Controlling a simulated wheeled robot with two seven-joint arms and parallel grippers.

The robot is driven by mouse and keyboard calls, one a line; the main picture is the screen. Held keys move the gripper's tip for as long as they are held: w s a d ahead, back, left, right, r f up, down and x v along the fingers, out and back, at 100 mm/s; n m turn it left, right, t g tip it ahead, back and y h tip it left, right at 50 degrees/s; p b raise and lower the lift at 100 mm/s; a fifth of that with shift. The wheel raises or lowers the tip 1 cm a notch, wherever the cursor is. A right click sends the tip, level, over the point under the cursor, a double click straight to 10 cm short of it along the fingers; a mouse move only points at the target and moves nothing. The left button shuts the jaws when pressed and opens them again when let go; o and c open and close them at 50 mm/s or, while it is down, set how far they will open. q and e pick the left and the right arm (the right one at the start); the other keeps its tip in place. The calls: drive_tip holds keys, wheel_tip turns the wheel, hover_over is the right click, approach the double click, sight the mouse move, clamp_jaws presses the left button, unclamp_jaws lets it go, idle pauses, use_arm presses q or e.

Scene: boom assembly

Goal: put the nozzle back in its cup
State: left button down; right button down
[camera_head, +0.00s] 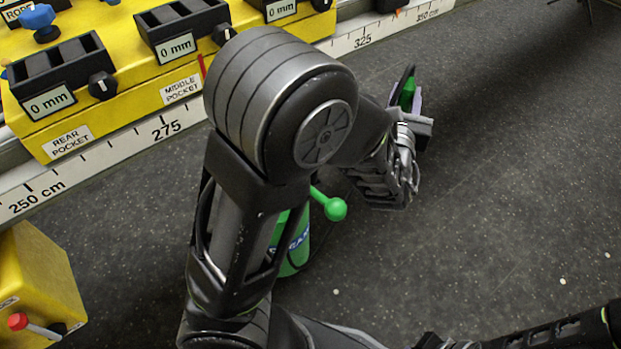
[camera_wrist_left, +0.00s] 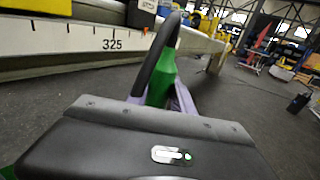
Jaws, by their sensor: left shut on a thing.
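A green nozzle (camera_head: 408,92) with a black curved guard is in my left gripper (camera_head: 416,108). The gripper is shut on it, over the dark floor beyond my arm. The nozzle (camera_wrist_left: 161,82) also shows in the left wrist view, its guard arching upward. Its far end is hard to make out. A green container (camera_head: 296,250) with a lettered label and a green ball-ended lever (camera_head: 334,208) stands on the floor, partly hidden behind my left arm. I cannot make out the nozzle's cup.
A yellow boom (camera_head: 130,95) with black pocket blocks, knobs and 0 mm displays runs along the upper left. A white scale (camera_head: 130,143) edges it. A yellow box (camera_head: 38,275) with a red-knobbed lever is at lower left.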

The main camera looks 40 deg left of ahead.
use_arm(q)
drive_tip(key=w+a+f+n+g+y, duration=0.1)
drive_tip(key=a+f+n+g+y, duration=0.3)
drive_tip(key=a, duration=0.4)
drive_tip(key=w+a+f+n+g+y, duration=0.2)
drive_tip(key=a+f+n+g+y, duration=0.1)
drive_tip(key=a+f+y, duration=0.3)
drive_tip(key=s+a+f+n+g+y, duration=0.1)
drive_tip(key=s+a+f+n+g, duration=0.1)
drive_tip(key=f, duration=0.4)
drive_tip(key=s+a+f+n+g+b, duration=0.1)
drive_tip(key=s+a+f+n+g, duration=0.1)
drive_tip(key=a+f, duration=0.4)
drive_tip(key=shift+s+a+f+n+g+y, duration=0.45)
drive_tip(key=shift+s+g, duration=0.2)
drive_tip(key=shift+g, duration=0.45)
wheel_tip(320, 180, down, 6)
drive_tip(key=b, duration=0.2)
drive_tip(key=shift+f, duration=0.15)
